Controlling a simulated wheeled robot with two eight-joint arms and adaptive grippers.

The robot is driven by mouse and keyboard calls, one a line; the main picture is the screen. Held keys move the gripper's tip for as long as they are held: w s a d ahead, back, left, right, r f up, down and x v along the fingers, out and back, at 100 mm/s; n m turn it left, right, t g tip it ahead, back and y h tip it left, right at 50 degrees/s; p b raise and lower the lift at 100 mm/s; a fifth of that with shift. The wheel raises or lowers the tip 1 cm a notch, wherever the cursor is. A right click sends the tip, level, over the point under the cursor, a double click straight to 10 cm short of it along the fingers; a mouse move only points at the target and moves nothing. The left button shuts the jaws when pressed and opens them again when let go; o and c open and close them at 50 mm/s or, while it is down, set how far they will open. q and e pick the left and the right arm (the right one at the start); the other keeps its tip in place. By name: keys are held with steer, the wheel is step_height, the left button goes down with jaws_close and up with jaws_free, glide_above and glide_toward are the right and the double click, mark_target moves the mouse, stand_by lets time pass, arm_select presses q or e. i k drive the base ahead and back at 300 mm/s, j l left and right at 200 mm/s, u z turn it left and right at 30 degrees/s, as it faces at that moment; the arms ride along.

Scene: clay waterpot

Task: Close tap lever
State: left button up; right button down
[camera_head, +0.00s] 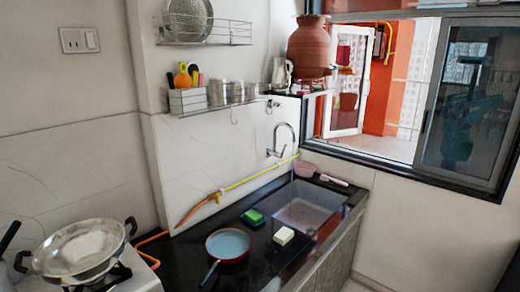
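A silver wall tap (282,140) with a curved spout is mounted on the white tile wall above the sink (325,204). Its lever is too small to make out, so I cannot tell its position. I cannot tell whether water runs from the spout. A brown clay waterpot (310,48) stands on the shelf by the window; no tap on it is clearly visible. Neither of my grippers is in view.
The black counter (185,262) holds a red-rimmed pan (228,244), a green sponge (253,215) and a white block (284,236). A yellow hose (250,179) runs along the wall. A steel pot (82,248) sits on the stove. An open window (350,85) is right of the waterpot.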

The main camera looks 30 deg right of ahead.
mark_target(280, 155)
steer(key=i+l+u, duration=0.1)
steer(key=l+u, duration=0.3)
steer(key=l, duration=0.2)
steer(key=l+u, duration=0.4)
steer(key=l, duration=0.95)
steer(key=l+u, duration=0.15)
steer(key=l, duration=0.6)
steer(key=k+l, duration=0.1)
steer(key=l, duration=0.65)
steer(key=l+u, duration=0.15)
steer(key=l, duration=0.6)
steer(key=k+l, duration=0.15)
steer(key=l, duration=0.6)
steer(key=u, duration=0.05)
